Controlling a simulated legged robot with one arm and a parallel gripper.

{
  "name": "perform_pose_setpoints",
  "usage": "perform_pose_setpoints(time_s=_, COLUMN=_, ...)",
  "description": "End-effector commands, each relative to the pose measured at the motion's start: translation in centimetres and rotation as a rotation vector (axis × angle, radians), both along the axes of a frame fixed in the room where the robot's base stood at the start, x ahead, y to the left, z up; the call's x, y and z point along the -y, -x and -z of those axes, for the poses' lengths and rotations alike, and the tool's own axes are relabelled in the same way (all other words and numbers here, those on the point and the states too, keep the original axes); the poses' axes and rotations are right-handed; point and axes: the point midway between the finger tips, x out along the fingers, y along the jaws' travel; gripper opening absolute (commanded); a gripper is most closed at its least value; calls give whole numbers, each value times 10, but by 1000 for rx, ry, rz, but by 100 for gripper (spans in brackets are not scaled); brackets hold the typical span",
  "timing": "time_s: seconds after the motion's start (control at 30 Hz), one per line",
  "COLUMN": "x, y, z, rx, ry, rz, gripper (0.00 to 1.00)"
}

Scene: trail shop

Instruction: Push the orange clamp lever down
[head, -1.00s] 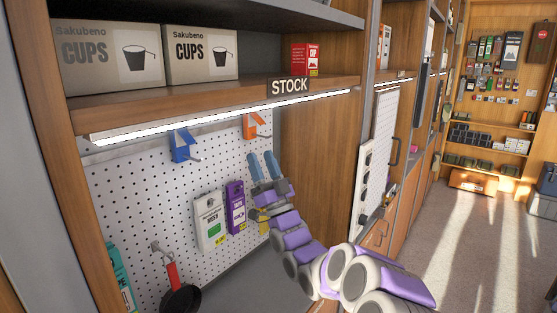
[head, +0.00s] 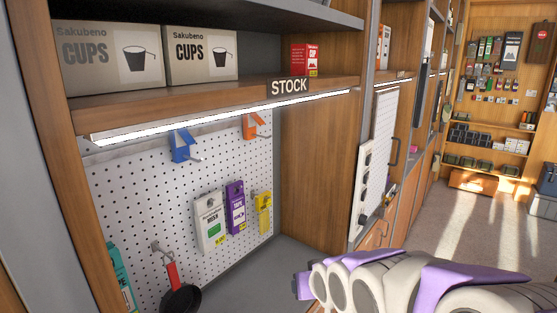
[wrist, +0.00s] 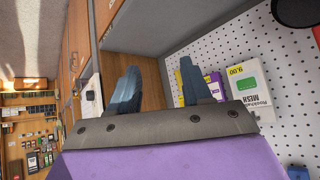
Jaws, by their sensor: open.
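The orange clamp (head: 252,127) with its lever hangs from the rail at the top of the pegboard, below the STOCK shelf, in the head view. Its lever looks raised at a slant. I cannot make it out in the wrist view. My gripper (wrist: 160,84) is open and empty in the wrist view, its two blue-grey fingers apart. In the head view only my arm shows, at the lower right, well away from the clamp; the gripper itself is out of sight there.
A blue clamp (head: 183,147) hangs left of the orange one. Hanging packs, white (head: 209,222), purple (head: 235,207) and yellow (head: 263,211), and a pan (head: 180,298) are on the pegboard (head: 150,205). The shelf edge (head: 220,97) overhangs the clamps. A wooden side panel (head: 315,170) stands right.

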Motion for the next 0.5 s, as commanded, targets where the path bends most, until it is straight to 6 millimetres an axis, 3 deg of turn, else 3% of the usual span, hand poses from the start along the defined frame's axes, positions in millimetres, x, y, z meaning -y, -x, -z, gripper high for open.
perform_pose_setpoints(time_s=0.1, x=29, y=73, z=25, rx=-207, ry=73, rz=41, gripper=49)
perform_pose_setpoints(time_s=0.3, x=62, y=200, z=54, rx=-552, ry=143, rz=105, gripper=49)
perform_pose_setpoints(time_s=0.4, x=70, y=255, z=61, rx=-697, ry=153, rz=127, gripper=49)
perform_pose_setpoints(time_s=0.5, x=73, y=296, z=64, rx=-804, ry=154, rz=143, gripper=49)
